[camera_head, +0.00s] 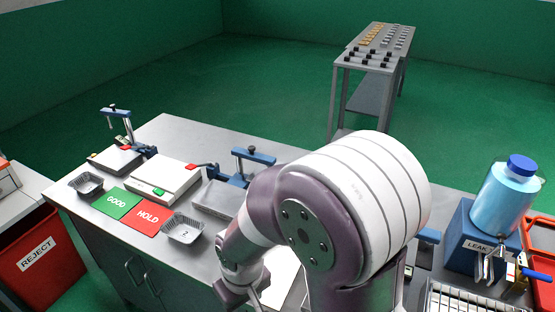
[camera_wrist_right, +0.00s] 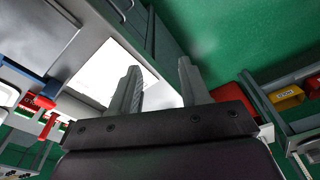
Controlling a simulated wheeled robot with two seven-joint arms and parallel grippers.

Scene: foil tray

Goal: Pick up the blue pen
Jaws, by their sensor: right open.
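I cannot make out a blue pen in either view. A white sheet (camera_head: 282,274) lies near the front edge of the table, partly hidden behind my right arm in the head view. It also shows behind the fingers in the right wrist view (camera_wrist_right: 98,72). My right gripper (camera_wrist_right: 160,82) is open, with nothing visible between its two grey fingers. In the head view my right arm covers much of the table's front middle, and its fingers cannot be made out there. My left gripper is not in view.
The grey table (camera_head: 180,130) holds green GOOD (camera_head: 117,202) and red HOLD (camera_head: 148,219) cards, foil trays (camera_head: 183,229), a white scale (camera_head: 164,178) and blue clamps (camera_head: 245,160). A blue-capped container (camera_head: 506,196) stands right. A red REJECT bin (camera_head: 40,255) stands left.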

